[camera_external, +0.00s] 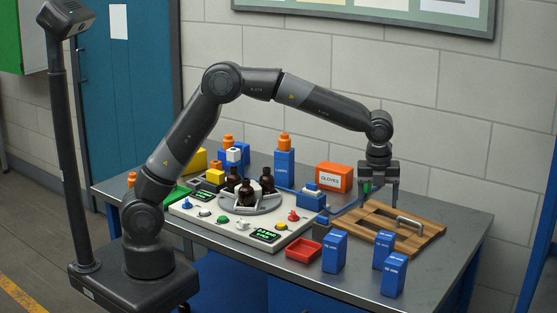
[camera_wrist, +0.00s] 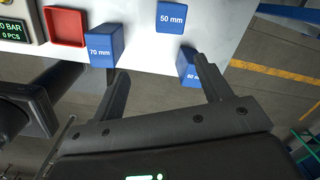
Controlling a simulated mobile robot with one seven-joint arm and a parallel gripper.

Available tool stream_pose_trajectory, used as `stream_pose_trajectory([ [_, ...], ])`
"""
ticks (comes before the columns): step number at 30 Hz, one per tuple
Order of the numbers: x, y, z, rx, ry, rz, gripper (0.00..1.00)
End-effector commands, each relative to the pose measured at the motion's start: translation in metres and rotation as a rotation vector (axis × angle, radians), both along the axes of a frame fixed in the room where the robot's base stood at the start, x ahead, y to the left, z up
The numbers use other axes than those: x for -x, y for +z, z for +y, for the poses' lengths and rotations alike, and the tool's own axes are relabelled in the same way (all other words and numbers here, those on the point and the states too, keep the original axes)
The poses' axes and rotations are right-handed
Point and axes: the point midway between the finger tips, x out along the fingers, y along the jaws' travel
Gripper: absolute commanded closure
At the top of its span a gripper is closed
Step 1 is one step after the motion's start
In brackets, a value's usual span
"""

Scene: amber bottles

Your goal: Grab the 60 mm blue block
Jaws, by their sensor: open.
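Three blue blocks stand upright at the front right of the table. In the wrist view, the block at the right (camera_wrist: 187,70) has a partly hidden label that seems to read 60 mm; my finger covers part of it. It appears to be the front right block (camera_external: 394,275) in the external view. The 70 mm block (camera_wrist: 103,48) stands at the left (camera_external: 334,253), and the 50 mm block (camera_wrist: 171,17) stands farther back (camera_external: 383,250). My gripper (camera_external: 381,197) is open and empty, pointing down above the wooden board, behind and above the blocks.
A wooden board (camera_external: 421,240) with a metal handle lies behind the blocks. A red tray (camera_external: 303,250) sits left of the 70 mm block. The table's front edge is close to the blocks.

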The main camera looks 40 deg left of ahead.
Motion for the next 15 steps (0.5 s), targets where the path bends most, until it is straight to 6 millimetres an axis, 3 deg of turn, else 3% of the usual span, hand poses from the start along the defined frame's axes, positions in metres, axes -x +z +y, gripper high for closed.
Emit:
stream_pose_trajectory([
  [1, 0.010, -0.015, -0.022, -0.011, -0.084, 0.018, 0.29],
  [6, 0.037, -0.049, -0.072, -0.032, -0.311, 0.055, 0.29],
  [10, 0.051, -0.064, -0.091, -0.040, -0.407, 0.072, 0.29],
  [15, 0.056, -0.080, -0.098, -0.043, -0.444, 0.078, 0.29],
])
